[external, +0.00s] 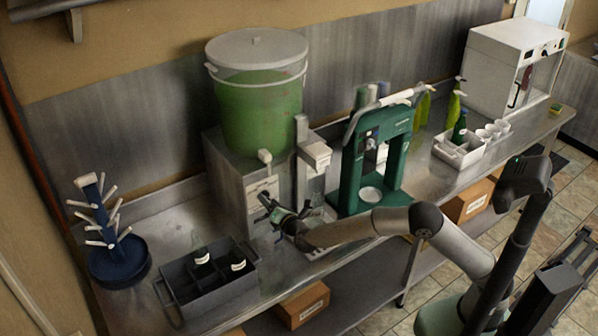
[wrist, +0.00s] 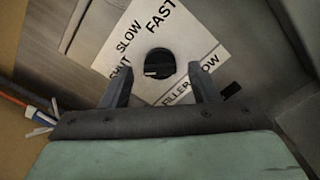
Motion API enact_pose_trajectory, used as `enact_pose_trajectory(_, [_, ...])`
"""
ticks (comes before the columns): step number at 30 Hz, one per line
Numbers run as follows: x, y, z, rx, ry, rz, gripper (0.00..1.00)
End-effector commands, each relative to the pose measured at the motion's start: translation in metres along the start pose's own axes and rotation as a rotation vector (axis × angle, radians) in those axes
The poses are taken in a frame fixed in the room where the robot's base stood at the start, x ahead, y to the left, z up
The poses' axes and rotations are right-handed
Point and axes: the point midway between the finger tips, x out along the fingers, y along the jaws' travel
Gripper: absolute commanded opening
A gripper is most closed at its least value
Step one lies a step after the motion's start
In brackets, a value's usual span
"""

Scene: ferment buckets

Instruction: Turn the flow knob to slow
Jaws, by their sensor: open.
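The flow knob (wrist: 159,60) is a round black knob on a white label plate (wrist: 180,30) marked SHUT, SLOW and FAST, with FILLER FLOW below. A pale mark shows at the knob's lower left, towards SHUT; its exact setting is hard to read. My gripper (wrist: 156,69) is open and empty. Its fingers appear to the left and right of the knob with gaps on both sides; I cannot tell how far off it is in depth. In the external view my gripper (external: 284,212) is at the front of the grey filler box (external: 228,185), and the knob cannot be made out.
A lidded bucket of green liquid (external: 258,105) stands on the box. A green capper (external: 400,165) stands to the right. A dark crate with bottles (external: 215,295) and a blue bottle tree (external: 118,262) are at the left. A white caddy (external: 455,152) is further right.

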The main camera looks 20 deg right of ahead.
Motion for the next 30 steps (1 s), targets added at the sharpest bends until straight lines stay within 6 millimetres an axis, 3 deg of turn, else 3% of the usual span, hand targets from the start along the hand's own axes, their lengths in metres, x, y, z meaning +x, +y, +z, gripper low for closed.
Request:
enact_pose_trajectory(11, [0.0079, -0.0004, -0.0001, 0.000, 0.001, 0.000, 0.55])
enact_pose_trajectory(16, [0.0077, -0.0004, -0.0001, 0.000, 0.000, 0.000, 0.13])
enact_pose_trajectory(17, [0.0077, -0.0004, -0.0001, 0.000, 0.000, 0.000, 0.10])
enact_pose_trajectory(30, [0.0072, -0.0056, -0.0055, 0.088, 0.000, 0.001, 0.10])
